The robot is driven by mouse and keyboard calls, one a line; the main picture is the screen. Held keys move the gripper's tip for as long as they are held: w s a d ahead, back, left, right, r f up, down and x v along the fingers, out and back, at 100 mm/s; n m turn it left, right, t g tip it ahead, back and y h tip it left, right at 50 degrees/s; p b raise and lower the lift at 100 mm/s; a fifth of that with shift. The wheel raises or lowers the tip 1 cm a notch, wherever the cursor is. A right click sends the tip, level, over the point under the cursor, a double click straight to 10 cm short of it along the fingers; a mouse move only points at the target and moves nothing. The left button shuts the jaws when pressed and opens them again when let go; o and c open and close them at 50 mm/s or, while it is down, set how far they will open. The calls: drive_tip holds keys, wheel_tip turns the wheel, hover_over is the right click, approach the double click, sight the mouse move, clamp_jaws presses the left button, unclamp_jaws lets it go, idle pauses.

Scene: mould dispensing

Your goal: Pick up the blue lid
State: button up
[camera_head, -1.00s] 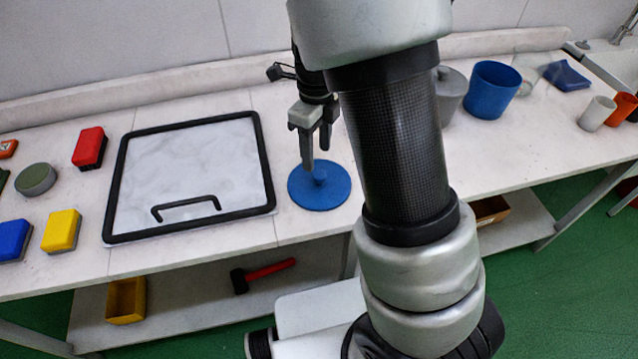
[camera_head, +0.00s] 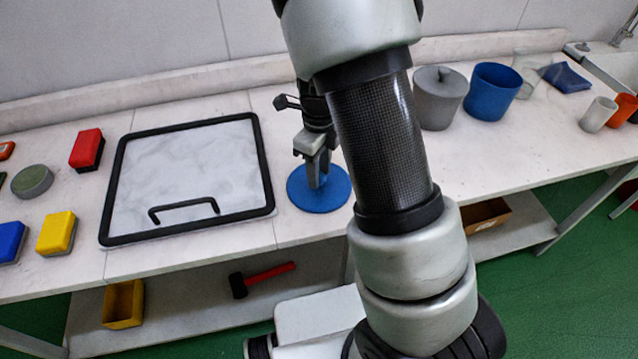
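The blue lid (camera_head: 316,203) is a flat round disc lying on the white table, right of the black-framed panel. My gripper (camera_head: 318,183) points down over the middle of the lid, with its fingertips at the lid's knob. The fingers hide the knob, and I cannot tell whether they are closed on it. The lid appears to rest flat on the table.
The black-framed panel (camera_head: 262,165) with a handle lies left of the lid. A grey lidded pot (camera_head: 438,105) and a blue bucket (camera_head: 492,95) stand to the right. Red (camera_head: 86,148) and yellow (camera_head: 56,232) blocks lie far left. The table's front edge is just below the lid.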

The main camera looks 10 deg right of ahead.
clamp_jaws()
